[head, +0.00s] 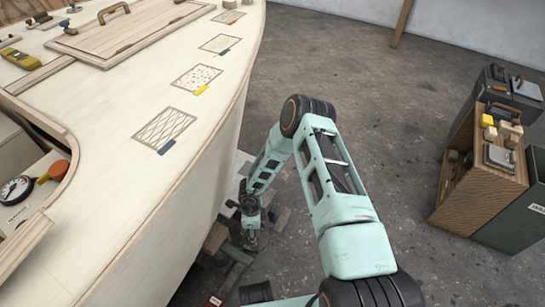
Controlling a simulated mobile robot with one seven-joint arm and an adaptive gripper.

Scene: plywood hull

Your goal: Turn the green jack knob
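I cannot make out a green jack knob for certain. A dull green piece (238,255) shows low beside the hull's foot, partly hidden among other things. I cannot tell if it belongs to a jack. My arm reaches down between the hull and the open floor. My gripper (250,240) is at its low end, near the floor and close to the hull's side, just above and right of the green piece. It is small and dark here, so its fingers and anything between them cannot be made out.
The pale plywood hull (185,165) fills the left, with a hatch, patterned patches and tools on top. Blocks (215,238) and a red-marked box (213,301) crowd its foot. A wooden cabinet (478,190) with cases stands at right. The grey floor (375,110) between is clear.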

